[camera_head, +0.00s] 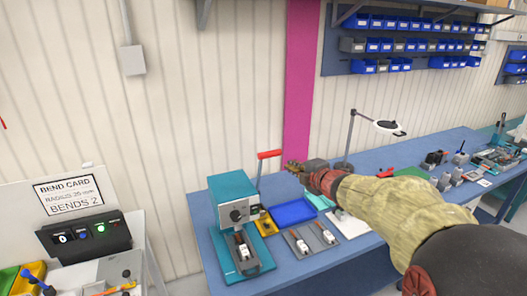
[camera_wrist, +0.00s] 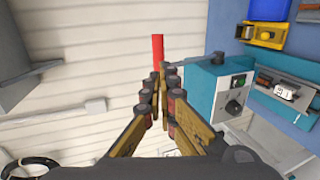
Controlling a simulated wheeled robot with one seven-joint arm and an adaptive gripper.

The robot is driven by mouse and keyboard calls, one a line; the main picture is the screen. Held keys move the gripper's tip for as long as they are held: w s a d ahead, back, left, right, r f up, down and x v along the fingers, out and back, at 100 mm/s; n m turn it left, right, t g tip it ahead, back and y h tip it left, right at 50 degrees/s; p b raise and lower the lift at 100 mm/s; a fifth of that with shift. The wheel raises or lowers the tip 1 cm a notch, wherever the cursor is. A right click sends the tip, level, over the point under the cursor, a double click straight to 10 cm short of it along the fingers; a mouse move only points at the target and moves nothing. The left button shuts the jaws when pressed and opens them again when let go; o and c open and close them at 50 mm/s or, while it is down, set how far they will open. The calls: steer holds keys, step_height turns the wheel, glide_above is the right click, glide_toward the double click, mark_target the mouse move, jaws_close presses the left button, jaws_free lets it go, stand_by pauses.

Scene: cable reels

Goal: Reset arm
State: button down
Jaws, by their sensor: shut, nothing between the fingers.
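My arm reaches in from the lower right of the head view, in a tan sleeve with a reddish wrist. My gripper (camera_head: 291,166) points left and is held in the air above the blue workbench (camera_head: 293,283), in front of the wall. In the wrist view its brass-coloured fingers (camera_wrist: 160,78) come together with nothing between them. The red-handled lever (camera_head: 269,154) stands just left of the gripper in the head view. In the wrist view the red handle (camera_wrist: 158,48) shows beyond the fingertips.
A teal machine (camera_head: 231,190) stands on the bench's left end, also right of the fingers in the wrist view (camera_wrist: 205,85). A blue tray (camera_head: 292,212) and a lamp (camera_head: 386,126) are nearby. A bend-card panel (camera_head: 70,194) stands at lower left.

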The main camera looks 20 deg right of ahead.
steer(key=s+d+f+m+g+h+b, duration=0.1)
steer(key=s+d+f+m+g+h, duration=0.3)
steer(key=s+m, duration=0.3)
steer(key=s+d+f+m+g+h, duration=0.2)
steer(key=s+d+f+m, duration=0.2)
steer(key=s+f+m, duration=0.2)
steer(key=s+a+f+m+g+y+b, duration=0.1)
steer(key=s+a+f+b, duration=0.2)
steer(key=s+a, duration=0.5)
steer(key=s+a+f+m+g+y+b, duration=0.1)
steer(key=s+a+f+m+y+b, duration=0.1)
steer(key=s+a+b, duration=0.3)
steer(key=s+a+f+m+g+y+b, duration=0.1)
steer(key=s+a+f+b, duration=0.3)
steer(key=s+a, duration=0.7)
steer(key=shift+s+a+f+m+y+b, duration=0.15)
steer(key=shift+a+f+m+y+b, duration=0.2)
steer(key=shift+a+f+m+y, duration=0.55)
steer(key=c, duration=2.6)
jaws_free()
steer(key=shift+a+r, duration=0.15)
steer(key=shift+r, duration=0.15)
